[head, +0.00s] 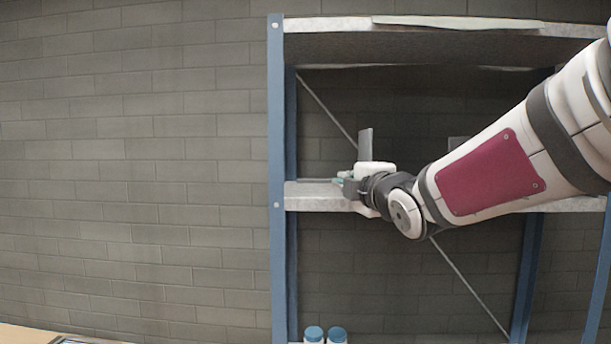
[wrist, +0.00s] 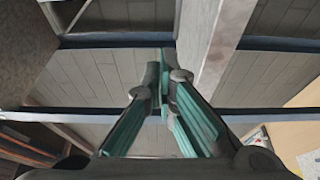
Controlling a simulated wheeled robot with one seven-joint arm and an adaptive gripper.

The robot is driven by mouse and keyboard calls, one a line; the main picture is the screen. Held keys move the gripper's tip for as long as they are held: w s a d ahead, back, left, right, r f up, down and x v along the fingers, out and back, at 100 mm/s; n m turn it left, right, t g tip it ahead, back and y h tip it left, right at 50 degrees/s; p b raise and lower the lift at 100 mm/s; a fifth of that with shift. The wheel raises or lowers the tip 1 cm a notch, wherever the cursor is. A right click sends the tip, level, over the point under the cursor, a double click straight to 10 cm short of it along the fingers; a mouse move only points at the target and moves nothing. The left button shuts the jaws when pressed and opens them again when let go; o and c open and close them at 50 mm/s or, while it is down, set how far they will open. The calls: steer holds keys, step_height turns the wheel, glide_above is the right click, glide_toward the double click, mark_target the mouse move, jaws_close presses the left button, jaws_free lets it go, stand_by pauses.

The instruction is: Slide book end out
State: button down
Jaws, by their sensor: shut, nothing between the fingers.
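A grey upright plate, which looks like the book end (head: 365,143), stands on the middle shelf (head: 312,197) in the head view. My gripper (head: 342,181) is at the front of that shelf, just left of and below the plate. My wrist partly hides the plate's lower part, and I cannot tell whether the fingers touch it. In the wrist view, the teal-padded fingers of my gripper (wrist: 164,88) meet at their tips, shut and empty. I cannot clearly identify the book end in the wrist view.
A second grey plate (head: 458,142) stands farther right on the shelf, partly behind my arm. A blue post (head: 277,170) borders the rack on the left, and an upper shelf (head: 330,24) is overhead. Blue-capped containers (head: 313,334) stand below. The space left of the rack is open.

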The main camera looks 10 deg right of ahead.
steer(key=shift+w+d+p, duration=0.6)
steer(key=shift+w+d, duration=0.05)
steer(key=shift+d, duration=0.25)
steer(key=shift+w+d+p, duration=0.6)
steer(key=shift+d, duration=0.25)
